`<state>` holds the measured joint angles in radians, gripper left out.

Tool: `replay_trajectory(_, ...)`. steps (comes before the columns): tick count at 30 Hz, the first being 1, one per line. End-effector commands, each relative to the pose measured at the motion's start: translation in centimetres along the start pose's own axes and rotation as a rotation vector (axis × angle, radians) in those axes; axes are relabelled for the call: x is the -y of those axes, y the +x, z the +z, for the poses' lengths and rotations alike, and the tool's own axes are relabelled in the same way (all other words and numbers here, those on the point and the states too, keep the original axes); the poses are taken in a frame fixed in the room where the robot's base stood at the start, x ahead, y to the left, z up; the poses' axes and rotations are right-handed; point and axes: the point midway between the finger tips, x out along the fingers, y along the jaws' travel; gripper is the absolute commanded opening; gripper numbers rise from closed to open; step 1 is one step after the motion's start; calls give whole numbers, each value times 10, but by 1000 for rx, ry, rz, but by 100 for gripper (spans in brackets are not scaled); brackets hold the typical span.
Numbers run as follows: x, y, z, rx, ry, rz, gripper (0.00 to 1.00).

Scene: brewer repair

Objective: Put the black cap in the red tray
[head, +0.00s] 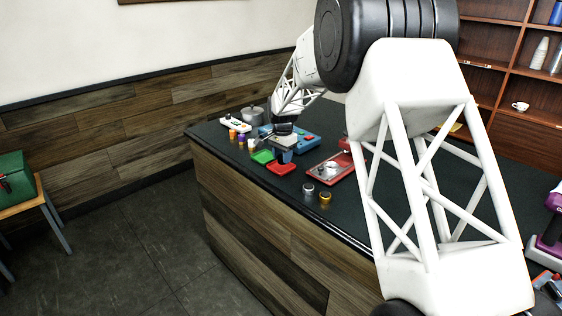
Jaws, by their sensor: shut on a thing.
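My gripper (286,153) is over the dark counter, pointing down, with its tips just above or at the back part of the red tray (281,169). It is shut on a small dark thing that is mostly hidden between the fingers. This looks to be the black cap, but its outline is too small to make out. No other black cap shows on the counter. The red tray is small and shallow and lies near the counter's left front edge. I cannot tell whether the held thing touches it.
A blue device (306,141), a red device (329,168), a silver cap (308,189) and a gold cap (325,197) are nearby. A grey pot (252,116) stands at the back.

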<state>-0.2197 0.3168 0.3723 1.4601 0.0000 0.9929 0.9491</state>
Motion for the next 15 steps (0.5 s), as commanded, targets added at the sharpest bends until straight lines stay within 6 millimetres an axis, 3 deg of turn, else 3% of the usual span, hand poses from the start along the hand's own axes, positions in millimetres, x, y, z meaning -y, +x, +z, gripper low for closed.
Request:
replay_trajectory(6,16,2,-12,0,0,-1,11)
replay_trajectory(15,20,1,-14,-1,0,-1,11)
